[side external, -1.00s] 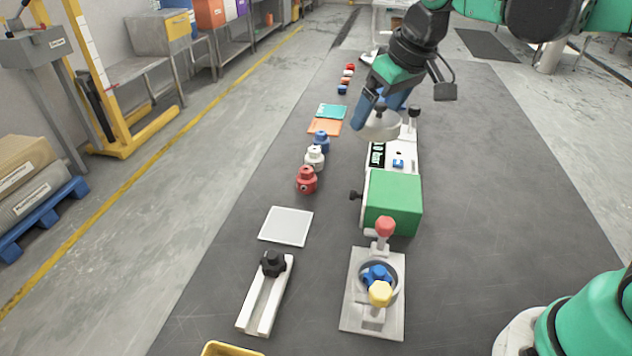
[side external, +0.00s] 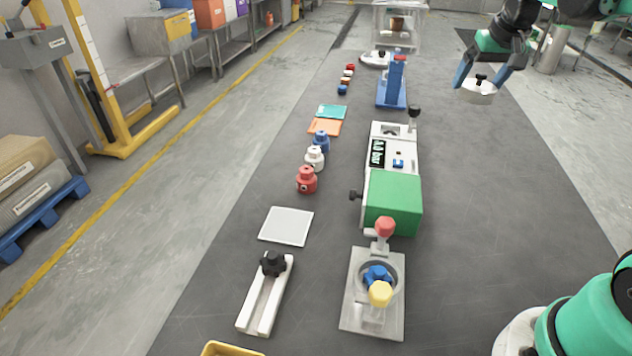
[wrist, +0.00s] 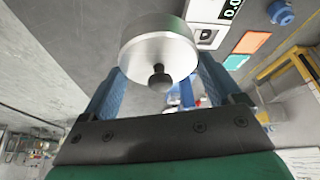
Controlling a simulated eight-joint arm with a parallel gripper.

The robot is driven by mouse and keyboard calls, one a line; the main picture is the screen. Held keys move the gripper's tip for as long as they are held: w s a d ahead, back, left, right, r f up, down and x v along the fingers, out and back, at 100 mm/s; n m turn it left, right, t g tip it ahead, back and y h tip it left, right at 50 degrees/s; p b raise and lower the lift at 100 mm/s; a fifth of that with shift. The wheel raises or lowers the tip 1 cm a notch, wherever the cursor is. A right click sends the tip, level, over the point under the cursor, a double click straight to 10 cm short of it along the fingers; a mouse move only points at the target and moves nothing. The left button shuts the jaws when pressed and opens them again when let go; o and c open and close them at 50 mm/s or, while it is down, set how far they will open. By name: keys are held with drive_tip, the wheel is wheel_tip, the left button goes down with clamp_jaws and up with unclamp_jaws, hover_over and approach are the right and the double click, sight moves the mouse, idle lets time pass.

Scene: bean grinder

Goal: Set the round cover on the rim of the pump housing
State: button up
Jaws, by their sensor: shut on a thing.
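The round cover (side external: 480,92) is a pale disc with a small black knob on top. My gripper (side external: 482,82) is shut on it, a blue finger at either side, and holds it in the air at the far right of the table. In the wrist view, the cover (wrist: 150,50) sits between the fingers with its knob towards the camera. The pump housing (side external: 397,284) is a round metal ring on a grey plate in the near middle. A blue rotor (side external: 376,273) shows inside its open top. The cover is well apart from the housing.
A yellow knob (side external: 380,294) and a red knob (side external: 385,227) stand at the housing. Behind it is a green-and-white machine (side external: 394,200). A blue stand (side external: 396,82) is farther back. The table's right side is clear.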

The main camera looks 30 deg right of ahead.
wheel_tip(320, 180, down, 18)
idle(0.5)
drive_tip(key=shift+f, duration=0.1)
drive_tip(key=o, duration=1.1)
drive_tip(key=v, duration=1.2)
drive_tip(key=s+a+n+t+y, duration=0.1)
drive_tip(key=a+n, duration=0.2)
drive_tip(key=a, duration=0.6)
drive_tip(key=s+a+r+n+t+y, duration=0.1)
drive_tip(key=s+a+n+t, duration=0.1)
drive_tip(key=a, duration=0.7)
drive_tip(key=shift+s+a+r+n, duration=0.2)
drive_tip(key=shift+r+n, duration=0.05)
drive_tip(key=shift+n, duration=0.25)
